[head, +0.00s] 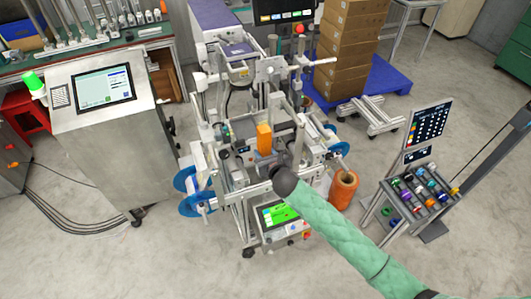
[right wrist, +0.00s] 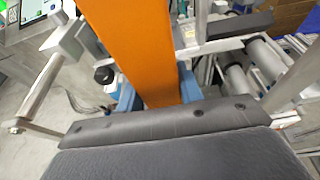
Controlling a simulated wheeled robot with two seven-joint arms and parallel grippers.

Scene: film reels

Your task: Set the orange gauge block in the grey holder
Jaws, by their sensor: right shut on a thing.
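The orange gauge block (head: 264,137) stands upright at the middle of the machine in the head view. In the right wrist view the block (right wrist: 138,50) is large and runs off the top edge. My right gripper (head: 266,156) is shut on its lower part, and a dark grey finger (right wrist: 165,125) hides the block's bottom end. I cannot tell whether the block's lower end touches anything. The grey holder cannot be made out for sure among the machine's grey parts around the block. My left gripper is not in view.
The reel machine (head: 240,165) surrounds the gripper with rails and rollers, with blue reels (head: 187,179) on its side. A green-lit screen (head: 279,213) sits below. An orange spool (head: 344,187) and a rack of coloured parts (head: 420,188) stand to the right.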

